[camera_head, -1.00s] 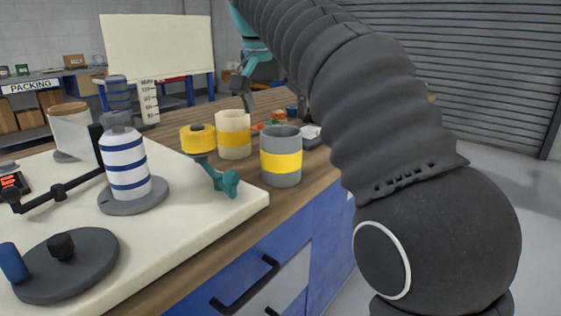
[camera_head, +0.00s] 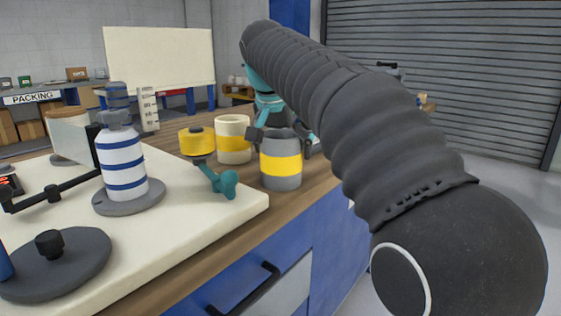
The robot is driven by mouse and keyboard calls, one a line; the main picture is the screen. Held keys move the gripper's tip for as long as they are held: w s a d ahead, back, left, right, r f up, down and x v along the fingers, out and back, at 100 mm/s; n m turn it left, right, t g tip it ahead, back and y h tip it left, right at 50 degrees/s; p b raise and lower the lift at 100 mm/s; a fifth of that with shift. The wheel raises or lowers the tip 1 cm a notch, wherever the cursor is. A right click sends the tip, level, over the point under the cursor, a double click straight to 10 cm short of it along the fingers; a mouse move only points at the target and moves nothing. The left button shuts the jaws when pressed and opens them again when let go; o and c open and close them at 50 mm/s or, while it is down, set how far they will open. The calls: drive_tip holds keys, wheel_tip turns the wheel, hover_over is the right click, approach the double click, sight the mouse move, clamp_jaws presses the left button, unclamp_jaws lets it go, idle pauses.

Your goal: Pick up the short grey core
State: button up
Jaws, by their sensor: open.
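The short grey core (camera_head: 281,181) is an upright grey cylinder with a yellow band. It stands on the wooden bench top, just off the edge of the pale board. My gripper (camera_head: 281,139), dark with teal parts above it, is down at the core's upper end. One fingertip shows at the core's upper left and another dark finger part at its upper right. The jaws are open. The core's top rim is partly hidden, and I cannot tell whether the fingers touch it.
A cream core with a yellow band (camera_head: 233,153) stands close on the left. Beside it are a yellow knob (camera_head: 197,141) and a teal lever (camera_head: 222,182). A blue-striped white roll (camera_head: 122,164) stands on the pale board (camera_head: 185,215). The wooden bench's front edge lies nearby.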

drive_tip(key=c, duration=1.1)
drive_tip(key=shift+o, duration=0.2)
